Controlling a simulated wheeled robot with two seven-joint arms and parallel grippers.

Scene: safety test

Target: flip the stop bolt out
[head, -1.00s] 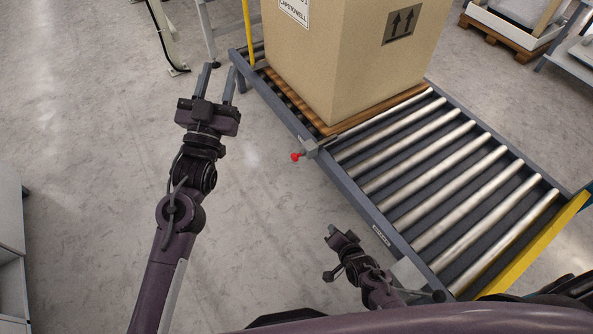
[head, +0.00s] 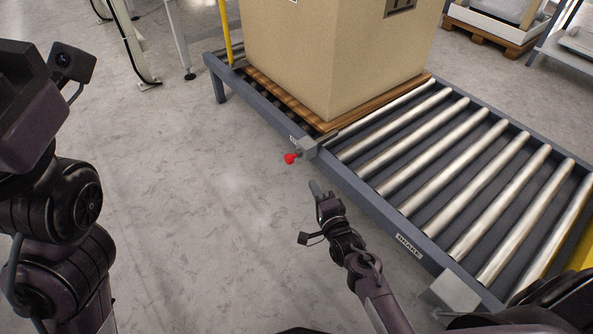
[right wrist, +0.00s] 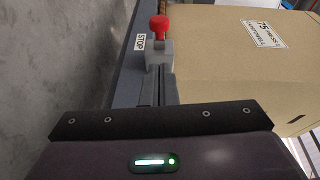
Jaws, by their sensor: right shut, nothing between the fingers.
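The stop bolt shows as a red knob (head: 290,158) on a grey metal block (head: 307,147) at the near side rail of the roller conveyor. In the right wrist view the red knob (right wrist: 158,27) stands on its block (right wrist: 158,53) beside a STOP label (right wrist: 140,41). My right gripper (head: 315,187) is shut and empty, below and slightly right of the knob in the head view, apart from it. Its fingers (right wrist: 157,88) point toward the block in the right wrist view. My left arm's wrist is at the left edge; its fingers are outside the picture.
A large cardboard box (head: 330,55) stands on a wooden pallet (head: 285,97) on the conveyor, just behind the stop. Bare rollers (head: 440,165) lie to the right. A yellow post (head: 225,35) stands at the far rail end.

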